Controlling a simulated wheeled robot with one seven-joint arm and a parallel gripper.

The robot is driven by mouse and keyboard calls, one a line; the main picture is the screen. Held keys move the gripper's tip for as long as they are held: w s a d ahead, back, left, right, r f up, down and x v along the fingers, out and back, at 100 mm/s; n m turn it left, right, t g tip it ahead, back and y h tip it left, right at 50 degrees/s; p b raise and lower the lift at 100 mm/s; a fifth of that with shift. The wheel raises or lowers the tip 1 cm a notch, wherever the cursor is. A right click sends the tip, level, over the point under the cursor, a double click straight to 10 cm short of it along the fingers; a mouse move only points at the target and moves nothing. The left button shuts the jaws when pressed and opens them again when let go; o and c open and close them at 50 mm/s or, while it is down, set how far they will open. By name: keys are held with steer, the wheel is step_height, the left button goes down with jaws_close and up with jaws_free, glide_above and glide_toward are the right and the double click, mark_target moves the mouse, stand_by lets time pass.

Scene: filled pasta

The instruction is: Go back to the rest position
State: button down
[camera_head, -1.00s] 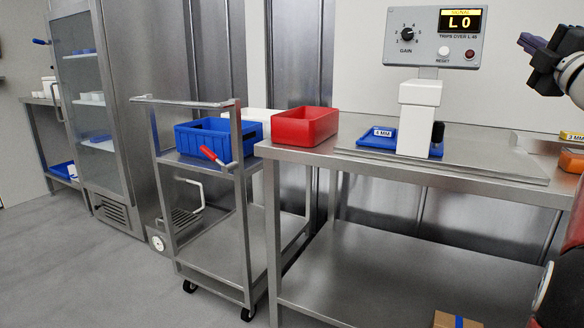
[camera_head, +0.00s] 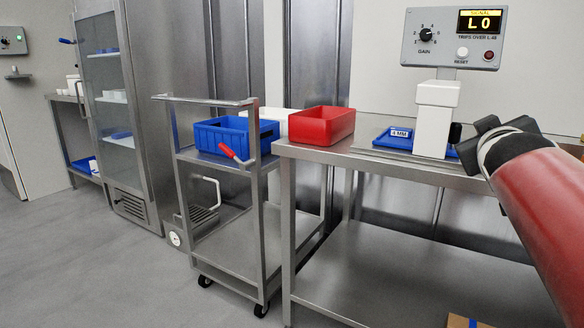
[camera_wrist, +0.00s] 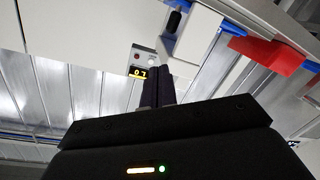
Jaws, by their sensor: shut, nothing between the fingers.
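My gripper (camera_wrist: 157,86) shows in the wrist view with its two dark fingers together and nothing between them. The fingers point at the signal box (camera_wrist: 145,60), which appears upside down there, and no contact can be made out. In the head view my red arm reaches in from the right edge, in front of the right part of the steel table (camera_head: 370,165). The fingertips cannot be made out in that view.
A white post (camera_head: 435,120) stands by a blue "4 MM" tray (camera_head: 393,140) under the signal box (camera_head: 453,38). A red bin (camera_head: 322,126) sits on the table's left end. A steel trolley (camera_head: 225,245) carries a blue bin (camera_head: 222,137). The floor at left is clear.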

steer(key=s+a+f+g+y, duration=0.2)
steer(key=s+a+f, duration=0.4)
steer(key=f, duration=0.4)
steer(key=s+a+f+m+g+y, duration=0.1)
steer(key=s+a+f+g+y, duration=0.2)
steer(key=s+a+f, duration=0.4)
steer(key=s+a+f+g+y, duration=0.2)
steer(key=s+a+f+g, duration=0.2)
steer(key=f, duration=0.9)
steer(key=s+a, duration=0.2)
steer(key=s, duration=0.2)
steer(key=shift+s+a+g+y, duration=0.2)
steer(key=shift+g+y, duration=0.1)
steer(key=shift+g, duration=0.1)
steer(key=shift+w, duration=0.1)
